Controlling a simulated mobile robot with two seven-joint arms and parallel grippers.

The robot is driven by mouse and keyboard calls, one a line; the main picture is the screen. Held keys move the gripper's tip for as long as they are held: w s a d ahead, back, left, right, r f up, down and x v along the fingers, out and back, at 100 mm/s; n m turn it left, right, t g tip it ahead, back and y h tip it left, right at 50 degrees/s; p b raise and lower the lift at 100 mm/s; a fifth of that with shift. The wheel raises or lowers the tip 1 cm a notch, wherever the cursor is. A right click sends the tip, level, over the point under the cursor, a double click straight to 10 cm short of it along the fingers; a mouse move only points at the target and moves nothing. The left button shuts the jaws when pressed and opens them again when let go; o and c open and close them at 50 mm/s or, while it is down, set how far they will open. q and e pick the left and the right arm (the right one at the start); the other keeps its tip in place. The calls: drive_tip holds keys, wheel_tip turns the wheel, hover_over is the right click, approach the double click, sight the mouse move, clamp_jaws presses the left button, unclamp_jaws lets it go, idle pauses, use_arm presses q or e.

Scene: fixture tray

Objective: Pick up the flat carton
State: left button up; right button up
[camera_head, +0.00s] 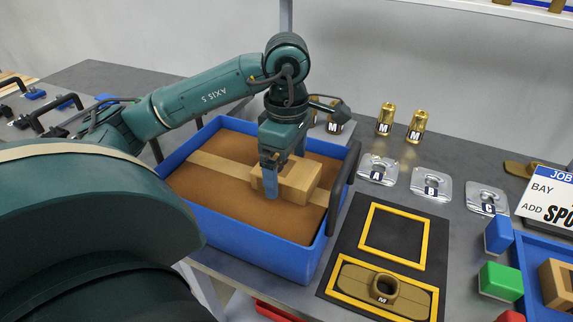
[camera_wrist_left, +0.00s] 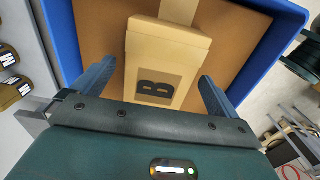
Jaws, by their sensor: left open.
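A low tan carton (camera_head: 297,183) lies on the brown surface inside the blue bin (camera_head: 262,262). My left gripper (camera_head: 272,188) points down at the carton's near left end in the head view. It also shows in the left wrist view (camera_wrist_left: 155,82), open, with one blue finger on each side of the carton's labelled end. I cannot tell whether the fingers touch it. The gripper hides part of the carton in the head view. My right gripper is not in view.
A lighter strip (camera_head: 222,167) runs across the brown surface. Blue bin walls surround the carton. To the right are a black mat (camera_head: 345,262) with yellow frames, metal plates (camera_head: 431,184), brass pieces (camera_head: 416,124) and coloured blocks (camera_head: 500,281). A dark handle stands at the bin's right side.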

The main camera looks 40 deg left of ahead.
use_arm(q)
drive_tip(key=shift+f, duration=0.9)
drive_tip(key=shift+r, duration=0.1)
drive_tip(key=c, duration=1.2)
